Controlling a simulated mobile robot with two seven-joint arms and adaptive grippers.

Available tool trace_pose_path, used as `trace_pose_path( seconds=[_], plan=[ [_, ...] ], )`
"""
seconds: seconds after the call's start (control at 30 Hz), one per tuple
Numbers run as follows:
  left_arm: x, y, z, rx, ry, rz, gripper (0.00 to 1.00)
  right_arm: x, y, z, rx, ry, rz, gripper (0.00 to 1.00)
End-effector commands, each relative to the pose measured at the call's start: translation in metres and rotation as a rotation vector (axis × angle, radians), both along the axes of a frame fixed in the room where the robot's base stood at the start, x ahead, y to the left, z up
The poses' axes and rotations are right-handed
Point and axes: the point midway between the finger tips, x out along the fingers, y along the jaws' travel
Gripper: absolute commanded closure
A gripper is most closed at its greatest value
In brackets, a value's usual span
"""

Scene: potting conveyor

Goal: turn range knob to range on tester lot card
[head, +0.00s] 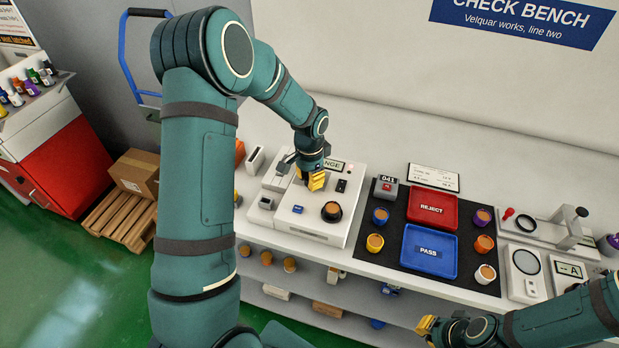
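The tester (312,229) is a white box on the bench, with a partly covered label (332,165) ending in "ANGE". My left gripper (317,181) points down at the tester's top, just below that label. Its yellow fingertips hide the spot under them, and I cannot see the range knob there or tell whether they touch it. A round black fitting (331,212) shows nearer the front of the tester. A white printed card (433,178), possibly the lot card, stands behind the red tray; its text is too small to read. My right gripper (427,326) is low at right, away from the tester.
Right of the tester, a black mat (395,222) holds a red REJECT tray (432,209), a blue PASS tray (429,252) and several coloured cups. A shelf with parts runs below.

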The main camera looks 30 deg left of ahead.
Motion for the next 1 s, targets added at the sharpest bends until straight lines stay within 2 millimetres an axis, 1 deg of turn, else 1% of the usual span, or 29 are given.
trace_pose_path(
  seconds=[0.03,0.1,0.4,0.53,0.67,0.8,1.0],
  plan=[
    [0.000,0.000,0.000,-0.001,0.001,0.000,0.58,0.000,0.000,0.000,0.000,0.000,0.000,1.00],
    [0.000,0.000,0.000,0.000,0.001,-0.001,0.39,0.000,0.000,0.000,0.000,0.000,0.000,1.00],
    [0.000,0.000,0.001,0.000,0.000,-0.001,0.39,0.000,0.000,0.000,0.000,0.000,0.000,1.00],
    [0.001,0.000,0.009,0.000,-0.002,-0.001,0.39,0.000,0.000,0.000,0.000,-0.001,0.000,1.00],
    [0.001,0.000,0.031,0.000,-0.005,-0.001,0.39,0.000,0.000,0.000,0.000,0.000,0.000,1.00],
    [0.001,0.000,0.060,0.001,-0.006,-0.002,0.39,0.000,0.000,0.000,0.000,0.000,0.000,1.00],
    [0.001,0.000,0.097,0.000,-0.004,0.000,0.39,0.000,0.000,0.000,0.000,0.000,0.000,1.00]
  ],
)
